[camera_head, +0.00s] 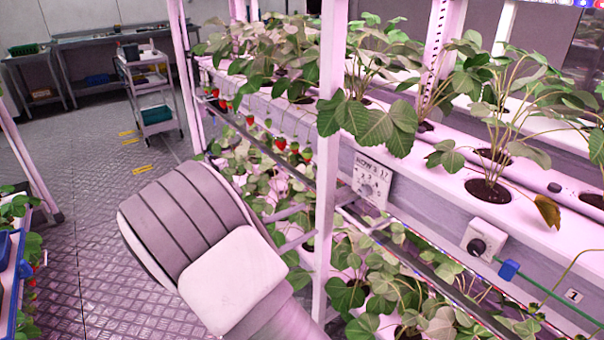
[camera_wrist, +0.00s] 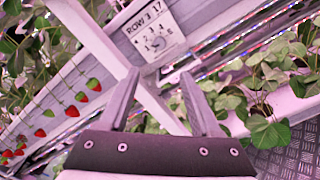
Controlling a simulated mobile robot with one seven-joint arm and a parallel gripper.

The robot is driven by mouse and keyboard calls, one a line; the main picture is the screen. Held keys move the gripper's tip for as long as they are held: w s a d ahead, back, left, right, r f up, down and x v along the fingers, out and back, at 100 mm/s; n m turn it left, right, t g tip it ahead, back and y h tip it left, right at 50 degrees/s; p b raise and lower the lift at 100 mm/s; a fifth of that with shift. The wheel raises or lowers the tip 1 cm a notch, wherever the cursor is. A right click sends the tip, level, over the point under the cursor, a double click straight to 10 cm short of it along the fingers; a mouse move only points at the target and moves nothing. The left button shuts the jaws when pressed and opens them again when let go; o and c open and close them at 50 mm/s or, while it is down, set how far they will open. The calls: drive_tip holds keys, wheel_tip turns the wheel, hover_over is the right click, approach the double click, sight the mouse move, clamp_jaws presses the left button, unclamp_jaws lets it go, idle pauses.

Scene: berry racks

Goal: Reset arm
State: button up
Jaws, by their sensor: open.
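My gripper (camera_wrist: 162,92) shows in the wrist view with its two grey fingers spread apart and nothing between them. It points toward the rack, with a white rack post (camera_wrist: 112,55) crossing behind the fingers. In the head view my arm (camera_head: 230,265) reaches up from the bottom middle, beside the rack's front. The gripper itself cannot be made out in the head view.
The rack of strawberry plants (camera_head: 375,125) fills the right side, with red berries (camera_head: 281,143) hanging along its edge. A row label plate (camera_head: 371,180) sits by a white post (camera_head: 327,150). A cart (camera_head: 150,95) stands at the back. The metal floor (camera_head: 95,240) at left is open.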

drive_tip(key=s+d+r+m+g+y, duration=0.4)
drive_tip(key=s+d+m+g+y, duration=0.15)
drive_tip(key=s+d, duration=0.3)
drive_tip(key=s+d+r+m+g+y, duration=0.4)
drive_tip(key=s+d+m+y, duration=0.1)
drive_tip(key=s+d+m, duration=0.3)
drive_tip(key=s+a+r+m+t+y, duration=0.2)
drive_tip(key=s+r+m+t+y, duration=0.2)
drive_tip(key=s, duration=0.5)
wheel_tip(320, 180, up, 15)
drive_tip(key=p, duration=1.4)
drive_tip(key=shift+r+p, duration=0.15)
drive_tip(key=shift+p, duration=0.25)
drive_tip(key=shift+w+t, duration=0.15)
drive_tip(key=shift+t, duration=0.1)
drive_tip(key=shift+c, duration=1.1)
drive_tip(key=shift+d, duration=0.1)
